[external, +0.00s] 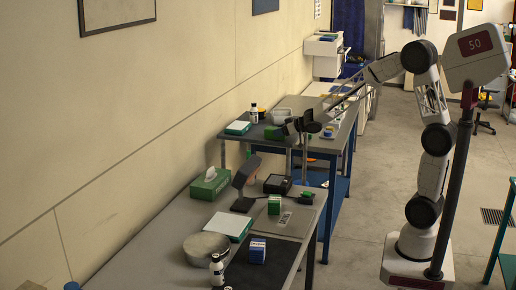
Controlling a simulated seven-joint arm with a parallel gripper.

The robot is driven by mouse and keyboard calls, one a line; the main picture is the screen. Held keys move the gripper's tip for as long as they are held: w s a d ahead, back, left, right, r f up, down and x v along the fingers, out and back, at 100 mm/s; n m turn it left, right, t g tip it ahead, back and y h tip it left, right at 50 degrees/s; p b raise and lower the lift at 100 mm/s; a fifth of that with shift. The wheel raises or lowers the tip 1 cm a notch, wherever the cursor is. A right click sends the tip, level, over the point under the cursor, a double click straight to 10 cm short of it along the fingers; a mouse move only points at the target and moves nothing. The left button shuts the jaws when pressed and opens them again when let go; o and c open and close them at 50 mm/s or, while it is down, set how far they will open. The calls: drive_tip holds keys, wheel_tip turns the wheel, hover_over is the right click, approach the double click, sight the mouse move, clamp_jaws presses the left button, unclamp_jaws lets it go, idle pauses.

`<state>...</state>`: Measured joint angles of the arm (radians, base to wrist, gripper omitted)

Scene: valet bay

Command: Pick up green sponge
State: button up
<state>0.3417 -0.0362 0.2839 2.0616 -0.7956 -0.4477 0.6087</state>
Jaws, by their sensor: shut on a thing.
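My gripper (306,122) is small and dark in the external view, over the farther workbench at the end of my arm, which reaches in from the right. It is shut on a small green thing, which seems to be the green sponge (290,128), at its left side. The sponge is partly hidden by the dark fingers. I cannot tell how far it is above the bench top.
The farther bench (338,143) also holds a green-and-white book (238,128), a bottle (254,114) and a bowl (281,115).

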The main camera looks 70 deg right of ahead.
drive_tip(key=shift+r, duration=0.1)
drive_tip(key=shift+r, duration=0.8)
wheel_tip(320, 180, up, 2)
drive_tip(key=shift+r, duration=0.1)
drive_tip(key=s+a+r, duration=0.1)
drive_tip(key=s+a, duration=0.3)
drive_tip(key=s, duration=1.1)
drive_tip(key=shift+s, duration=0.25)
drive_tip(key=shift+a, duration=0.1)
